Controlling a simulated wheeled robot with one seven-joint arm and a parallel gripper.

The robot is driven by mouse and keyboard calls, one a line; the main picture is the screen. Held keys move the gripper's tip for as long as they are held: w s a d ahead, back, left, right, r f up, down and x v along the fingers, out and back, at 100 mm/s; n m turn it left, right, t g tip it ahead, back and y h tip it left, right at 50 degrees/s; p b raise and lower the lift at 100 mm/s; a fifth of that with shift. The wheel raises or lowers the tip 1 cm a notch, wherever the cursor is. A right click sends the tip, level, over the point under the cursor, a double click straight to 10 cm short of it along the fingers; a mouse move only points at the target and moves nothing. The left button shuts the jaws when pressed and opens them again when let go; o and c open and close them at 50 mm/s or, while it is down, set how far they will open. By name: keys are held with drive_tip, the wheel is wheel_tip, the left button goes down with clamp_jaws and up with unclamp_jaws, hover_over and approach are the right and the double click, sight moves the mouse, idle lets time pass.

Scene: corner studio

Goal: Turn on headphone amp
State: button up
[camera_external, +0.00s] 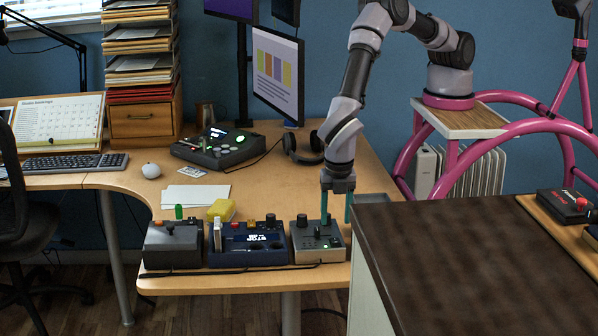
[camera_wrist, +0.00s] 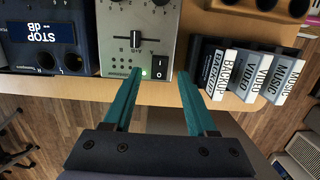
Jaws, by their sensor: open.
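A grey control box (camera_external: 318,240) stands at the desk's front edge, rightmost of a row of units. It looks like the headphone amp, but I read no such label. In the wrist view its panel (camera_wrist: 115,55) shows knobs, a black slider (camera_wrist: 136,40), a small light (camera_wrist: 145,72) that looks green, and a black rocker switch (camera_wrist: 160,68) marked I and O. My gripper (camera_external: 337,220) is open and empty, close to the box. In the wrist view its teal fingertips (camera_wrist: 159,75) lie on either side of the switch; contact is unclear.
A navy unit (camera_external: 247,243) with a display stands left of the grey box. In the wrist view, a dark rack of labelled cases (camera_wrist: 245,75) stands close on the right. A dark-topped counter (camera_external: 470,260) is at the front right. Headphones (camera_external: 303,147) lie farther back.

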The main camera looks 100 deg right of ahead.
drive_tip(key=r, duration=0.6)
drive_tip(key=shift+a, duration=0.4)
wheel_tip(320, 180, up, 8)
drive_tip(key=m, duration=0.2)
hover_over(335, 241)
drive_tip(key=w+d, duration=0.3)
drive_tip(key=d, duration=0.1)
drive_tip(key=d+r+m+t+y, duration=0.15)
drive_tip(key=d+r+m, duration=0.35)
drive_tip(key=d+r, duration=0.95)
drive_tip(key=s+d+r+m+t+y, duration=0.1)
drive_tip(key=s+d+r+m, duration=0.2)
drive_tip(key=d+r, duration=0.35)
drive_tip(key=s+d+r+m+t, duration=0.1)
drive_tip(key=s+d+r+m, duration=0.1)
drive_tip(key=d+r, duration=0.45)
drive_tip(key=s+d+r+m+t, duration=0.2)
drive_tip(key=s+d+m, duration=0.3)
drive_tip(key=s+d, duration=0.2)
drive_tip(key=s+d+r+m+t+y, duration=0.1)
drive_tip(key=s+d+r+m, duration=0.2)
drive_tip(key=s, duration=0.9)
drive_tip(key=d+m, duration=0.2)
drive_tip(key=d, duration=0.2)
drive_tip(key=shift+s+t, duration=0.2)
drive_tip(key=shift+t, duration=0.15)
drive_tip(key=shift+d, duration=0.1)
